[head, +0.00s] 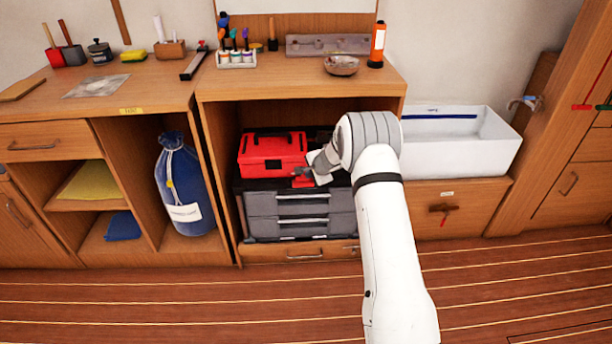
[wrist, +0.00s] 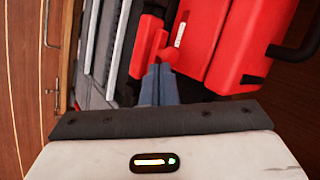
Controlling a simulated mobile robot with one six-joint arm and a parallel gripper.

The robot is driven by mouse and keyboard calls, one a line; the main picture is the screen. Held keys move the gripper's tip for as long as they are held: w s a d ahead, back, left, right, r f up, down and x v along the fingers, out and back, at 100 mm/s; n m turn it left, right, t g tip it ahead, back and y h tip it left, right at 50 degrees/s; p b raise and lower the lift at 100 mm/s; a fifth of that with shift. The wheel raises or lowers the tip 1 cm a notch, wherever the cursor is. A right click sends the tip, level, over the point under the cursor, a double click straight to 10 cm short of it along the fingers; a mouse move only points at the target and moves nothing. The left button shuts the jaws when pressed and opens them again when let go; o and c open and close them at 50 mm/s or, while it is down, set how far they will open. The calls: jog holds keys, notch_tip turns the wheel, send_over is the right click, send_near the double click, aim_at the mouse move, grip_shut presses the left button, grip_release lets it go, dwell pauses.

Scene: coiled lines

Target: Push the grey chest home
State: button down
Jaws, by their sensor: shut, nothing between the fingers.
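The grey chest (head: 300,228), with a black top and two drawer fronts, sits in the open bay of the wooden cabinet, its front close to the bay's front edge. A red toolbox (head: 272,155) stands on top, and also shows in the wrist view (wrist: 240,40). The chest's drawer handles show at upper left in the wrist view (wrist: 115,50). My gripper (head: 312,177) is shut and empty at the chest's upper front, beside the toolbox. In the wrist view its fingertips (wrist: 157,72) are by a red latch; I cannot tell whether they touch. My arm hides the chest's right side.
A blue bag (head: 185,190) stands in the left bay. A white bin (head: 460,150) sits on the right cabinet. The worktop above the bay (head: 300,85) carries tools, a bowl (head: 341,66) and an orange flask (head: 377,45). The wooden floor (head: 200,300) in front is clear.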

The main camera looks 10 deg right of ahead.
jog(key=shift+w+a+r, duration=0.1)
jog(key=shift+w+a, duration=0.15)
jog(key=shift+w, duration=0.45)
jog(key=shift+a, duration=0.1)
